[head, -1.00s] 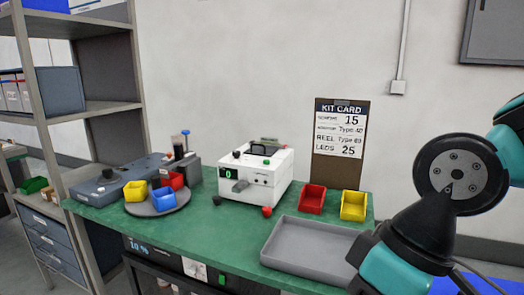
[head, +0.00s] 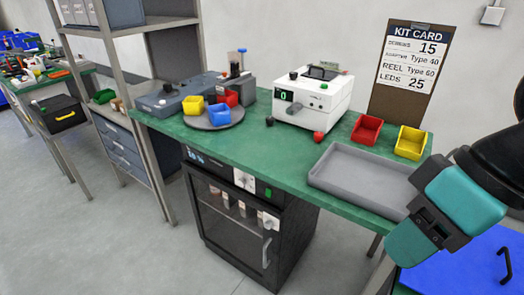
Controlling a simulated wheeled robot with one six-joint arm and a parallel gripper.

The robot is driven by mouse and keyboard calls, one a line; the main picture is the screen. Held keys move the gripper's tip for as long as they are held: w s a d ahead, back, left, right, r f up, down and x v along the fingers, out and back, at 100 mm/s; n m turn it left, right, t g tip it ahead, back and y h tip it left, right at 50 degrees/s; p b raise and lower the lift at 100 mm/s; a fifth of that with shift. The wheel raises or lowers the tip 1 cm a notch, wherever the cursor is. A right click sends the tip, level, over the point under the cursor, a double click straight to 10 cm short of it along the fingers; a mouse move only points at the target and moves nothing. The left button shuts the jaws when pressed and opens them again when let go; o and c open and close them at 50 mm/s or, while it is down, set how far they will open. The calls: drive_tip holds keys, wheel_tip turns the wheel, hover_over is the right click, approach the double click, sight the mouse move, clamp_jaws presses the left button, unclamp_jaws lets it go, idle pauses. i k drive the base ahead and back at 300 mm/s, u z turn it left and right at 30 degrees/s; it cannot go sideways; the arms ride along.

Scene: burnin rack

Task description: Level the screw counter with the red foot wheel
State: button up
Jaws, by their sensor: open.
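The screw counter (head: 312,97) is a white box on the green bench in the head view, with a small green digit on its dark display. The red foot wheel (head: 318,136) is a small red knob at its front right lower corner. A black foot wheel (head: 269,120) sits at its front left corner. I cannot tell from here how far the counter tilts. My arm is at the right edge of the head view. My gripper's fingertips are not visible, and it is apart from the counter.
A grey tray (head: 325,181), a red bin (head: 366,130) and a yellow bin (head: 410,143) lie right of the counter. A round turntable with small bins (head: 219,115) stands left of it. A dark cabinet (head: 240,225) is under the bench (head: 270,160). Floor at front left is clear.

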sight(319, 136)
drive_tip(key=z, duration=0.1)
drive_tip(key=k, duration=1)
drive_tip(key=u, duration=1.1)
drive_tip(key=i, duration=1.35)
drive_tip(key=z, duration=0.9)
drive_tip(key=i, duration=0.55)
drive_tip(key=z, duration=0.5)
